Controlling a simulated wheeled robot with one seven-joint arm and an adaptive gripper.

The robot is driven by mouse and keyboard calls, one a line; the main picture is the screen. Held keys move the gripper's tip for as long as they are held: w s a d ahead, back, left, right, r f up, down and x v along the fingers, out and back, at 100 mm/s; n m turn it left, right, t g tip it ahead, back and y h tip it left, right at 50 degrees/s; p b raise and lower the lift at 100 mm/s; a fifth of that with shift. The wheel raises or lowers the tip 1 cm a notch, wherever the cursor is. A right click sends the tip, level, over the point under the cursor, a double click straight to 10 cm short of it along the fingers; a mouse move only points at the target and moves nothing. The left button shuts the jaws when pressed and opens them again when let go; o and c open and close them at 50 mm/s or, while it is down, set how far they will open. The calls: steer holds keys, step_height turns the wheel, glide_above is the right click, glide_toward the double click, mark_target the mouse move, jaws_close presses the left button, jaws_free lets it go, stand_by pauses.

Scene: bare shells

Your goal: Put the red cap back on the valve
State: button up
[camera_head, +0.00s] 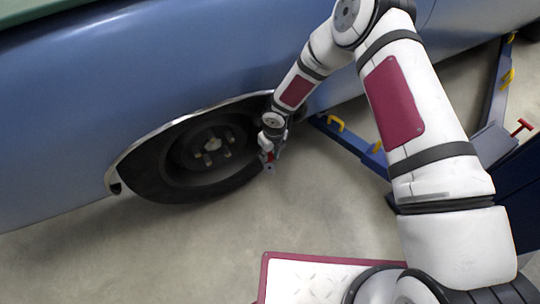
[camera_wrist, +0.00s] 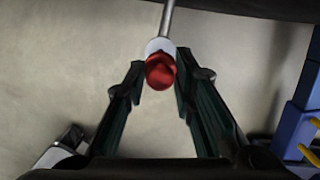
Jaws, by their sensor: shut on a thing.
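The red cap (camera_wrist: 160,72) is between the fingertips of my gripper (camera_wrist: 160,66) in the wrist view, and the jaws are shut on it. Behind the cap is the valve, a grey metal stem (camera_wrist: 168,20) with a pale round end (camera_wrist: 159,46), coming down from the dark edge above. The cap overlaps this end in the picture; I cannot tell whether it is seated or only in front of it. In the head view my gripper (camera_head: 269,161) is at the right side of the wheel's tyre (camera_head: 150,180), and the valve is hidden there.
The blue car body (camera_head: 100,110) and its wheel arch are close above my gripper. Blue lift arms (camera_head: 350,140) with yellow parts lie to the right, also at the wrist view's right edge (camera_wrist: 300,120).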

mark_target(270, 158)
steer(key=shift+f+b, duration=1.85)
steer(key=shift+f, duration=0.5)
steer(key=shift+f+b, duration=0.5)
steer(key=shift+f, duration=0.3)
steer(key=shift+p, duration=0.3)
steer(key=shift+f, duration=0.15)
stand_by(0.4)
steer(key=o, duration=0.8)
steer(key=shift+o, duration=0.5)
steer(key=o, duration=0.4)
